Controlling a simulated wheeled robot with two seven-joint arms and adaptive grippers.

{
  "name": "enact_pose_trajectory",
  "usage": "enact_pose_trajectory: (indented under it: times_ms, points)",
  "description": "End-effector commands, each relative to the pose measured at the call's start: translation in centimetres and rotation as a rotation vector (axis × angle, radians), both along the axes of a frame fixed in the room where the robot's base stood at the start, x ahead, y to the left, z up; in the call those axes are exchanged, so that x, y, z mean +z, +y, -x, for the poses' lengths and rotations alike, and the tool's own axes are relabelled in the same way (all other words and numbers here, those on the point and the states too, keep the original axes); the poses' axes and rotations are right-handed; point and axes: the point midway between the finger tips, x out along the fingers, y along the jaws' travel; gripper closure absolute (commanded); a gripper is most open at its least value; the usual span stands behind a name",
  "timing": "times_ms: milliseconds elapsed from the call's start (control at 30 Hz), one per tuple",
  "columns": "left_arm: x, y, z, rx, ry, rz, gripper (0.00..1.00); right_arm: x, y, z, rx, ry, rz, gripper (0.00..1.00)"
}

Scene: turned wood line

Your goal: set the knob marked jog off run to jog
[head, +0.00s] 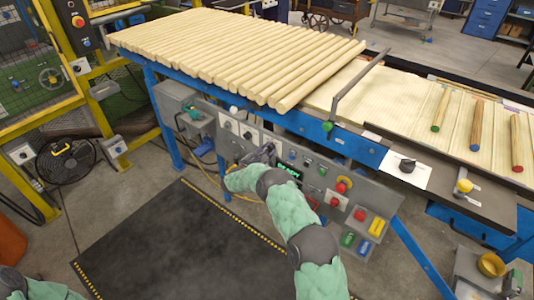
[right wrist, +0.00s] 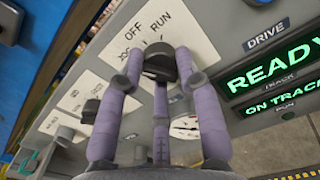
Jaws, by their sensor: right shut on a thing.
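The black knob (right wrist: 159,64) sits on a white plate (right wrist: 118,45) lettered OFF and RUN in the right wrist view. The JOG lettering is mostly hidden behind a finger, and I cannot tell which mark the knob points to. My right gripper (right wrist: 158,80) has its purple-grey fingers around the knob, shut on it. In the head view the right gripper (head: 262,155) is at the grey control panel, and it and my arm hide the knob there. My left gripper is out of view; only part of my left arm shows at the bottom left.
A lit green READY display (right wrist: 284,72) is right of the knob. The grey panel also carries a red mushroom button (head: 343,185) and several coloured buttons. Wooden rods (head: 230,50) lie on the blue-framed line above. A dark floor mat (head: 180,245) lies in front.

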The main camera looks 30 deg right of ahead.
Motion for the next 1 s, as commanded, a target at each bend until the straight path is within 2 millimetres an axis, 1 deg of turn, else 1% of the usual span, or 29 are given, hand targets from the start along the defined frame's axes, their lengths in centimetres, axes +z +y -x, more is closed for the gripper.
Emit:
enact_pose_trajectory:
  times_ms: [33,200,433,667,1000]
  points:
    - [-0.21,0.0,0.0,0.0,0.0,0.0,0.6,-0.26,0.02,0.05,0.0,0.034,0.011,0.98]
    - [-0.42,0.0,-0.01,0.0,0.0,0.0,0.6,-0.22,0.02,0.07,0.0,0.14,0.055,0.98]
    - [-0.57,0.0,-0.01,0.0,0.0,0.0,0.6,-0.2,0.0,0.07,0.0,0.233,0.092,0.98]
    - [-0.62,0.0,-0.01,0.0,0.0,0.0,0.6,-0.2,0.01,0.08,0.0,0.27,0.108,0.98]
    - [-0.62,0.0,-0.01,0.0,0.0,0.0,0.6,-0.22,0.01,0.09,0.0,0.274,0.109,0.98]
